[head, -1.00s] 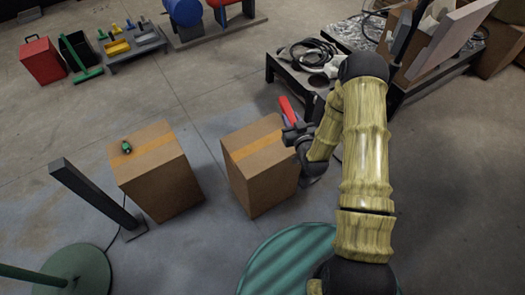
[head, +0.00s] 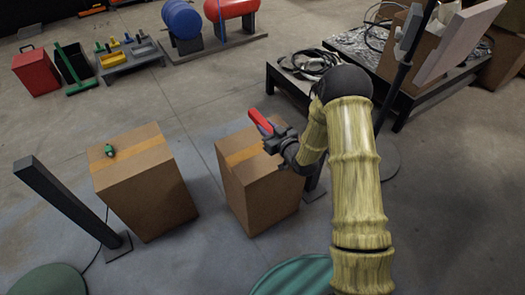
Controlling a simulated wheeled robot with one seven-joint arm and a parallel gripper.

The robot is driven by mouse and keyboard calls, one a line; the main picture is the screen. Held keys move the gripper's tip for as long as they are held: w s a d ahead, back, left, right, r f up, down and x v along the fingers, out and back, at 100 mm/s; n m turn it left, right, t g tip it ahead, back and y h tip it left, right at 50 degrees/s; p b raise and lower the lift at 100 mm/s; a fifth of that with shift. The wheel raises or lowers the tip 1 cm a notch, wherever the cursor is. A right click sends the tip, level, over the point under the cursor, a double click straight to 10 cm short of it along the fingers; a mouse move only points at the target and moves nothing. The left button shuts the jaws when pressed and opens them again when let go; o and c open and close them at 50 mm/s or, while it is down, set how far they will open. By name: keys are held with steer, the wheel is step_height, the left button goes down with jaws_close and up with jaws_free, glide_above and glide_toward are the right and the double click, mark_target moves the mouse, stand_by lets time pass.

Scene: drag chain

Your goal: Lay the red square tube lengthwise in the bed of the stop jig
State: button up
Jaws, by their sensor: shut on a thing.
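The red square tube (head: 260,121) is held in the air above the far edge of the right-hand cardboard box, as far as the head view tells. It slants, with its far end up and to the left. My gripper (head: 272,133) is shut on its near end; the fingers are small and partly merge with the dark wrist. I cannot pick out the stop jig with certainty in this view.
Two cardboard boxes (head: 145,185) (head: 258,190) stand in front, the left one with a small green object (head: 109,151) on top. A dark post (head: 65,205) stands at left. Black tables (head: 300,90) are at back right. Open floor lies between the boxes and the back row.

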steer(key=shift+f+b, duration=0.9)
steer(key=shift+f, duration=2.2)
steer(key=shift+f+b, duration=0.6)
steer(key=shift+f, duration=1.25)
steer(key=shift+f, duration=0.2)
steer(key=o, duration=1)
steer(key=shift+r, duration=0.1)
